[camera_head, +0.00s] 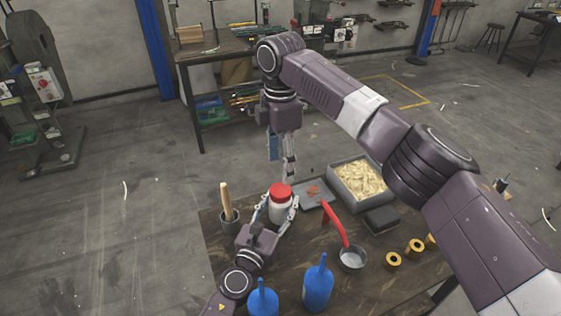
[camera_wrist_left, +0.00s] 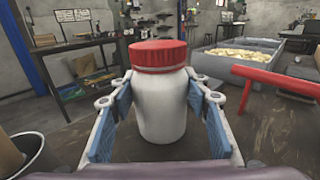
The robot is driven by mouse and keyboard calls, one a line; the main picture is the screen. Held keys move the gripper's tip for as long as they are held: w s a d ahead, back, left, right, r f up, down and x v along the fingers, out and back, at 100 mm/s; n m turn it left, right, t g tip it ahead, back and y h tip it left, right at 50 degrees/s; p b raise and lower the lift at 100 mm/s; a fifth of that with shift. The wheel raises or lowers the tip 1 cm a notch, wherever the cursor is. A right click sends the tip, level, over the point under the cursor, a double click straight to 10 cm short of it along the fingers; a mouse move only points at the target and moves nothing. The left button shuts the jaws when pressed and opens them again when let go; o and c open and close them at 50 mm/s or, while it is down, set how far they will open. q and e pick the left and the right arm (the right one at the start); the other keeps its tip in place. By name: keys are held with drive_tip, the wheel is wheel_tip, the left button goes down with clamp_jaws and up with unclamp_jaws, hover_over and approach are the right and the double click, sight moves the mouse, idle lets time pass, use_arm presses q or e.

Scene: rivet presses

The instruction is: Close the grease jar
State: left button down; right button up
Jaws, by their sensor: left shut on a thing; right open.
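The white grease jar (camera_head: 279,210) stands upright on the table with a red lid (camera_head: 280,191) on its mouth. In the left wrist view the jar (camera_wrist_left: 162,108) fills the middle and its lid (camera_wrist_left: 158,55) looks level; whether it is screwed tight I cannot tell. My left gripper (camera_head: 278,205) is shut on the jar's body, one blue-padded finger on each side. My right gripper (camera_head: 281,158) points down above and just behind the lid, open and empty, apart from it. It does not show in the left wrist view.
A cup with a wooden handle (camera_head: 229,215) stands left of the jar. Right are a grey tray (camera_head: 314,197), a bin of pale pieces (camera_head: 333,186), a red-handled pot (camera_head: 352,260) and brass rings (camera_head: 393,259). Blue bottles (camera_head: 317,286) stand in front.

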sight(280, 189)
drive_tip(key=shift+f, duration=0.1)
drive_tip(key=shift+f, duration=3.9)
drive_tip(key=shift+c, duration=0.3)
drive_tip(key=c, duration=1.2)
drive_tip(key=shift+o, duration=0.2)
drive_tip(key=m, duration=0.4)
drive_tip(key=shift+m, duration=0.3)
drive_tip(key=m, duration=0.3)
drive_tip(key=shift+a+f+m, duration=0.1)
drive_tip(key=shift+m, duration=0.3)
drive_tip(key=m, duration=0.6)
drive_tip(key=o, duration=1.4)
drive_tip(key=shift+c, duration=0.2)
